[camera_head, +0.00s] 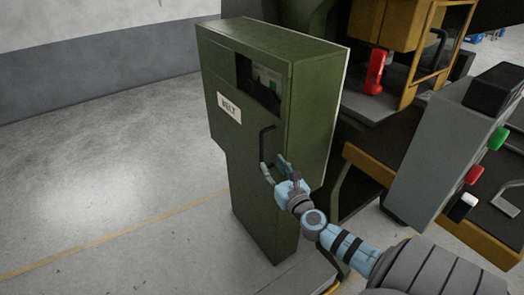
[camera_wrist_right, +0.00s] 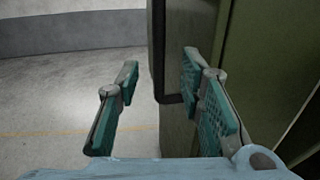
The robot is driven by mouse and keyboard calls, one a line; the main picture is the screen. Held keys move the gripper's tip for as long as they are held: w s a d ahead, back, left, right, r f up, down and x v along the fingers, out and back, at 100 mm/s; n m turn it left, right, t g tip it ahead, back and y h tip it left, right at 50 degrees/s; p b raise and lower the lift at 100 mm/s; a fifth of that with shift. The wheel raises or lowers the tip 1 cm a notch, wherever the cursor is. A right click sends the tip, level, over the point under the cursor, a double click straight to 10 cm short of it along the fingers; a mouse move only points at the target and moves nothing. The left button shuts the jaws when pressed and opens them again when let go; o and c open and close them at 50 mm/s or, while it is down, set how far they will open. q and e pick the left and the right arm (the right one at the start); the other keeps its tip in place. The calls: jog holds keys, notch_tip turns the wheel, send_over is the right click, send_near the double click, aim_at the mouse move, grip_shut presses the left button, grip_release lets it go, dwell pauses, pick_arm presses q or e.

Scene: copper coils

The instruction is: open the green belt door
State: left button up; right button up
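The green belt door (camera_head: 225,140) is the front of a tall green cabinet with a white BELT label (camera_head: 229,107). It looks closed. A black bar handle (camera_head: 267,147) stands on its right part, and shows as a dark vertical bar in the right wrist view (camera_wrist_right: 158,45). My right gripper (camera_head: 273,165) is at the handle's lower end. In the right wrist view its two teal-padded fingers (camera_wrist_right: 160,75) are spread apart, with the handle's lower end between them in the picture, nearer the right finger. Contact cannot be told. My left gripper is not in view.
A grey control box (camera_head: 440,150) with green, red and white buttons stands to the right of the cabinet. A red object (camera_head: 375,72) and yellow machine frame (camera_head: 420,60) are behind it. The concrete floor (camera_head: 110,170) left of the cabinet is clear.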

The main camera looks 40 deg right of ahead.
aim_at(262, 152)
jog(key=b+x, duration=0.1)
jog(key=x, duration=0.8)
jog(key=shift+f, duration=0.15)
jog(key=shift+a, duration=0.1)
grip_shut()
